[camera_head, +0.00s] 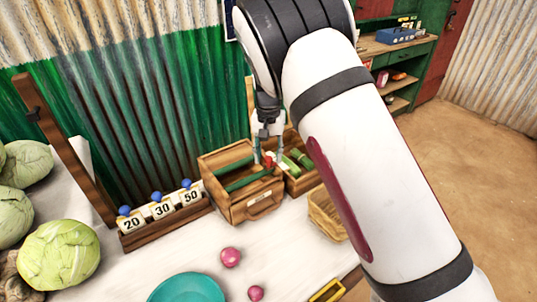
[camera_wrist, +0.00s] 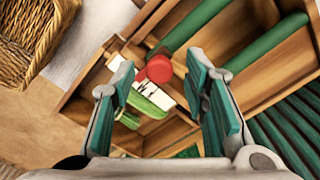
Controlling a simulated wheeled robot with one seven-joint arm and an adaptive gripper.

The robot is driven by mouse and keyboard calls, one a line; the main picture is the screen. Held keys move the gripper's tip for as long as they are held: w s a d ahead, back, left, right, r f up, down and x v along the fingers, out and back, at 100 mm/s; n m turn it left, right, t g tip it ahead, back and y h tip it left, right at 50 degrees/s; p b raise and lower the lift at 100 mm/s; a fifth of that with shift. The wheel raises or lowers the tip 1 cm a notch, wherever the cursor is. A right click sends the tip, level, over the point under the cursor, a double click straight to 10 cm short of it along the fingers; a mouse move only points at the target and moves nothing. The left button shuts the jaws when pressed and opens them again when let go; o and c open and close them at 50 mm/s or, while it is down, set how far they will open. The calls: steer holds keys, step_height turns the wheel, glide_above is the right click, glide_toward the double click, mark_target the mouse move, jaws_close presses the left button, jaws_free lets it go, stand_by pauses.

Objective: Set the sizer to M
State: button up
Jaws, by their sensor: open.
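The sizer appears to be the wooden box (camera_head: 225,207) with green rollers on the white table. Its two green rollers also show in the wrist view (camera_wrist: 266,46). A red knob (camera_wrist: 158,68) stands at one end of a roller, beside a white lettered strip (camera_wrist: 118,62). I cannot clearly read the letters. The knob is also visible in the head view (camera_head: 268,161). My gripper (camera_wrist: 162,66) is open above the box, its teal-padded fingers on either side of the knob in the picture. I cannot tell whether they touch it.
A wooden bin with green vegetables (camera_head: 297,160) adjoins the box on the right. A wicker basket (camera_head: 323,213) stands nearer. A rack of number cards (camera_head: 163,225) is left. A teal bowl (camera_head: 187,288), pink balls (camera_head: 230,257) and cabbages (camera_head: 57,255) share the table.

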steer(key=shift+f, duration=0.2)
jaws_close()
steer(key=shift+w+a+b, duration=0.45)
steer(key=shift+w+b, duration=0.15)
steer(key=shift+b, duration=0.05)
jaws_free()
